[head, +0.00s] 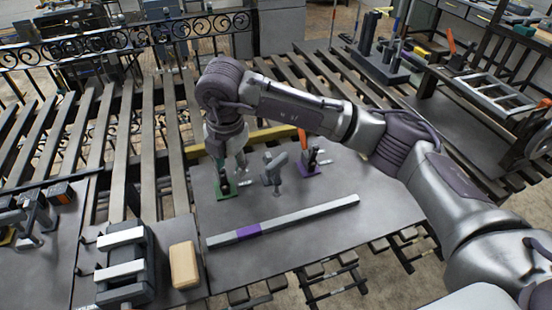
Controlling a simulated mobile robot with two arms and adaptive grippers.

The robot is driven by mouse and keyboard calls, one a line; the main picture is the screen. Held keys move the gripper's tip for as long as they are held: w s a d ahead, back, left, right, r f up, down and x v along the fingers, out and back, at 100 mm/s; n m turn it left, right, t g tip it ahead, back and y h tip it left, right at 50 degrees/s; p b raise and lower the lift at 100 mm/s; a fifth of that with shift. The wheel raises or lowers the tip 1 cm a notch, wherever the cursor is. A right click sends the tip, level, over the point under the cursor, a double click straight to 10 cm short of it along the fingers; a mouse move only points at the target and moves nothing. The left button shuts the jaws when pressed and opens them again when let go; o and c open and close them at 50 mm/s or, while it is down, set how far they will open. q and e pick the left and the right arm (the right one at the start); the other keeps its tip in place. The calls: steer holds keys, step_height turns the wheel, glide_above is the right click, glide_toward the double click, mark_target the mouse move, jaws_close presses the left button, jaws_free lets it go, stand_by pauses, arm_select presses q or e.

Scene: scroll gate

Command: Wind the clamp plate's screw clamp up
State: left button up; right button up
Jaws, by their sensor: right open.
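A grey plate (278,259) on the slatted bench carries several small clamps. A small grey clamp (273,167) with a slanted top and a thin upright part below stands in the middle; it looks like the screw clamp. A green-based clamp (226,192) stands to its left and a purple-based clamp (309,168) with an orange handle to its right. My right gripper (240,168) points down, open, over and close beside the green-based clamp, left of the grey clamp. Whether it touches anything cannot be told. My left gripper is out of view.
A grey bar (310,215) with a purple band lies across the plate's front. A dark block with light bars (124,262) and a tan block (184,264) are at the front left. More clamps (35,212) are at far left. An ornate rail (130,38) runs behind.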

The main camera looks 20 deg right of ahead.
mark_target(277, 160)
steer(key=w+d+r+m+t+h, duration=0.1)
steer(key=w+d+r+m+h, duration=0.3)
steer(key=d, duration=0.4)
steer(key=shift+n, duration=0.5)
steer(key=p+x, duration=0.1)
steer(key=x, duration=0.3)
steer(key=p+x, duration=0.1)
steer(key=x, duration=0.2)
steer(key=s+p+x, duration=0.1)
steer(key=p+x, duration=0.1)
steer(key=x, duration=0.2)
steer(key=shift+w+d+f, duration=0.15)
steer(key=shift+d+f, duration=0.2)
steer(key=shift+w+d+f, duration=0.15)
steer(key=shift+f, duration=0.45)
jaws_close()
